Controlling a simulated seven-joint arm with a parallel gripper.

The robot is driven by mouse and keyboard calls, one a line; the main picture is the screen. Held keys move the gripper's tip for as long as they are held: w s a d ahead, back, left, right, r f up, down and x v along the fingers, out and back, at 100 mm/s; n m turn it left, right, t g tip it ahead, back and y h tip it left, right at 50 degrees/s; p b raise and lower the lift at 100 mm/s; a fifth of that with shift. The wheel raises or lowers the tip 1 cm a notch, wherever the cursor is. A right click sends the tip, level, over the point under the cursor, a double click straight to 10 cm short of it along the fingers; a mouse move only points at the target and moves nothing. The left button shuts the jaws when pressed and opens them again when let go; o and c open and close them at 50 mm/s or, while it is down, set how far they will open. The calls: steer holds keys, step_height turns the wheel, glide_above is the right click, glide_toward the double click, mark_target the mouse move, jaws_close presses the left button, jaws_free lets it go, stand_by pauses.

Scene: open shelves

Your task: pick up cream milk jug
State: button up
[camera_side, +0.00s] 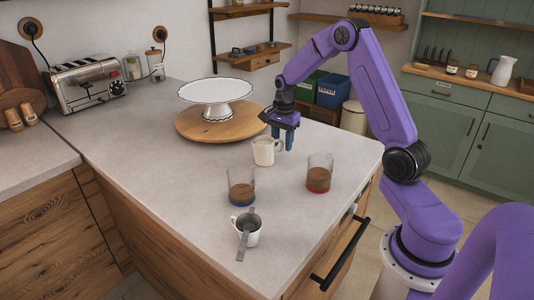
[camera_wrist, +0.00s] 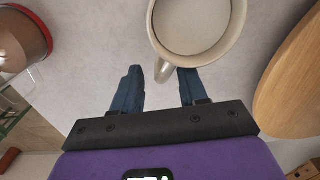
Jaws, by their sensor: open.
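The cream milk jug (camera_side: 265,152) stands upright on the worktop, just in front of the round wooden board. In the wrist view the jug (camera_wrist: 197,22) is at the top, seen from above into its pale inside, partly cut off by the frame edge. Its handle points down toward my gripper (camera_wrist: 160,76), between the two blue fingertips. In the side view my gripper (camera_side: 282,144) points down, right beside the jug on its right. It is open and holds nothing. I cannot tell whether a finger touches the jug.
Two glasses with brown contents, one blue-based (camera_side: 241,188) and one red-based (camera_side: 319,175), stand nearer the front. A white cake stand (camera_side: 215,92) stands on the wooden board (camera_side: 190,128).

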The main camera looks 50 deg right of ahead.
steer(key=shift+f, duration=0.5)
jaws_close()
steer(key=shift+r, duration=0.15)
steer(key=shift+w+r, duration=0.1)
steer(key=shift+r, duration=0.55)
steer(key=s+a+r, duration=0.5)
steer(key=s+r, duration=0.6)
steer(key=s, duration=0.2)
steer(key=shift+a+r, duration=0.15)
steer(key=shift+r, duration=0.1)
